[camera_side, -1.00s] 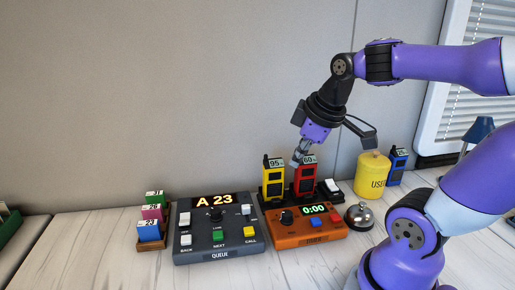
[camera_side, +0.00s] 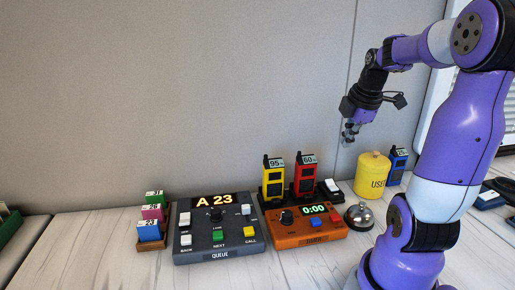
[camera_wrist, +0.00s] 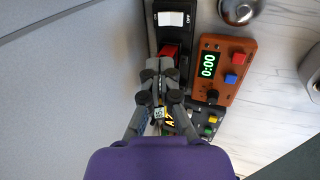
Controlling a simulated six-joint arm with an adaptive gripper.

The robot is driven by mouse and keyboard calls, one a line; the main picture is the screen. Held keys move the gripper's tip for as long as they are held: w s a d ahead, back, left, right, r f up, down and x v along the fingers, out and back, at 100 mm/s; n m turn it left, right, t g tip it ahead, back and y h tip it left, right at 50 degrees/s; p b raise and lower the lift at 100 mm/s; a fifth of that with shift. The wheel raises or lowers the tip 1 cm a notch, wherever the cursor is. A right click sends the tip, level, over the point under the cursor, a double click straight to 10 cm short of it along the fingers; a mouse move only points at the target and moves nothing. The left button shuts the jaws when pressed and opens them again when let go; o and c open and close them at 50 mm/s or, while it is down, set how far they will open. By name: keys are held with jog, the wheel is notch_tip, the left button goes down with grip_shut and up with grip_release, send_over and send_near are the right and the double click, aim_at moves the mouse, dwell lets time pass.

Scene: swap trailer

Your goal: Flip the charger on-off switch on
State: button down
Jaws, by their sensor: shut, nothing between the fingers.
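The charger is a dark base behind the orange timer, with a yellow radio (camera_side: 272,180) reading 95 and a red radio (camera_side: 305,176) reading 60 standing upright in it. Its white on-off switch (camera_side: 332,185) is at the charger's right end. The wrist view shows the white switch (camera_wrist: 171,19) at the top, with the word OFF beside it; which way the rocker is tipped is not clear. My gripper (camera_side: 348,139) is shut and empty, in the air above and slightly right of the switch, touching nothing. In the wrist view, my fingers (camera_wrist: 160,66) partly cover the radios.
An orange timer (camera_side: 309,238) reading 0:00 stands in front of the charger. A silver bell (camera_side: 359,214) and a yellow USED canister (camera_side: 373,172) are to the right. A queue panel (camera_side: 219,245) is left. A blue radio (camera_side: 398,165) stands behind the canister.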

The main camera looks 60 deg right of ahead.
aim_at(330, 180)
jog(key=x, duration=1.3)
jog(key=shift+w+f, duration=0.1)
jog(key=shift+f, duration=0.25)
jog(key=shift+d, duration=0.1)
jog(key=shift+w+d+f+g+y, duration=0.15)
jog(key=shift+w+f+g+y, duration=0.05)
jog(key=shift+f+g+y, duration=0.15)
jog(key=shift+s+r, duration=0.1)
jog(key=shift+s, duration=0.05)
jog(key=shift+s+a+r, duration=0.1)
jog(key=shift+s+a, duration=0.35)
jog(key=shift+a, duration=0.15)
notch_tip(330, 180, up, 14)
jog(key=shift+s+a, duration=0.4)
